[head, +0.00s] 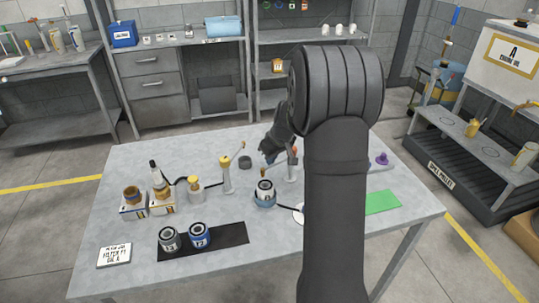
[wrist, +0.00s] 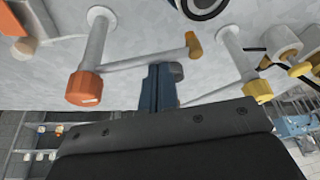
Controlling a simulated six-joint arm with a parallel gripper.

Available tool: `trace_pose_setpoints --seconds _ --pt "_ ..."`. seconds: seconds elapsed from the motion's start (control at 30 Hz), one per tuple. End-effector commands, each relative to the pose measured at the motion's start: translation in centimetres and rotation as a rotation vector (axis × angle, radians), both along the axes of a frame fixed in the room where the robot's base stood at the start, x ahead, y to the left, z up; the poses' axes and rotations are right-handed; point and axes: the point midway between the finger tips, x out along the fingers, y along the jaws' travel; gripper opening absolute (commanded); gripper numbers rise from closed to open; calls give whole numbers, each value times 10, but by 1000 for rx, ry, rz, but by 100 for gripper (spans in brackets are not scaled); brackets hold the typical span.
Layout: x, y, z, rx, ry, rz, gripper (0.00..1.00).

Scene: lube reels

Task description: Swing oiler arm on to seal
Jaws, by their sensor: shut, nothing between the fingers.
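An oiler post with an orange-red cap (wrist: 86,88) stands right of the filter in the head view. Its thin pale oiler arm (wrist: 140,60) ends in a tan tip (wrist: 194,44). A filter can (head: 265,188) with a dark ring-shaped top sits in a blue holder (head: 264,202); only its edge shows in the wrist view (wrist: 200,6). The tan tip is apart from the filter's top in the wrist view. My gripper (wrist: 160,72) is shut and empty, close beside the oiler arm; whether they touch, I cannot tell. My arm hides part of the table.
A second oiler post with a yellow cap (head: 225,160) stands left of the filter. A dark puck (head: 245,162) lies behind it. Two cans (head: 199,234) stand on a black mat (head: 232,235). Bottles and boxes (head: 133,208) stand at left; a green mat (head: 383,202) lies at right.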

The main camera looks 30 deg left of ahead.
Motion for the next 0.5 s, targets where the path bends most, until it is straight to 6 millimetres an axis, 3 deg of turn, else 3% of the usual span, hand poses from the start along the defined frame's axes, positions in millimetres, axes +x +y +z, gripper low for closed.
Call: trace_pose_setpoints --seconds 0.13,0.5 --pt "-3 -7 0 0 0 80 0" --pt "-6 -15 0 1 -1 75 0"
